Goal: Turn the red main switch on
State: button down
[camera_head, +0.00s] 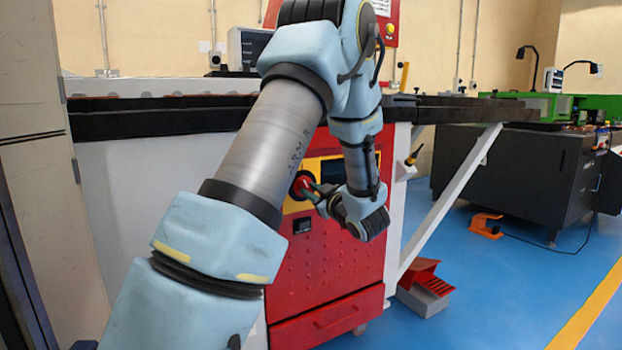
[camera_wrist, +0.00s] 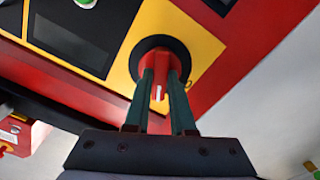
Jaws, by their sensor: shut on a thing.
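The red main switch (camera_wrist: 158,62) is a round red knob with a white mark, on a dark ring over a yellow plate (camera_wrist: 205,45) of the machine. In the wrist view my gripper (camera_wrist: 161,82) has its two green fingers on either side of the knob's raised handle, shut on it. The handle's white mark points down toward my gripper in that view. In the head view the red switch (camera_head: 300,186) sits at the left of the red cabinet's panel. My gripper (camera_head: 312,190) reaches it from the right, and the fingers partly hide it.
The red cabinet (camera_head: 325,270) stands below a dark rail (camera_head: 165,122). A red foot pedal (camera_head: 424,274) lies on the blue floor to the right. A white diagonal brace (camera_head: 450,203) runs beside the cabinet. A green button (camera_wrist: 85,2) is at the upper left in the wrist view.

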jog(key=m+p, duration=0.4)
jog(key=shift+r, duration=0.15)
jog(key=shift+m+p, duration=0.6)
jog(key=shift+p, duration=0.05)
jog(key=shift+f+m, duration=0.2)
jog(key=shift+m, duration=0.1)
jog(key=c, duration=0.8)
grip_release()
jog(key=shift+o, duration=0.2)
jog(key=v, duration=1.1)
jog(key=shift+p, duration=0.35)
jog(key=shift+w, duration=0.15)
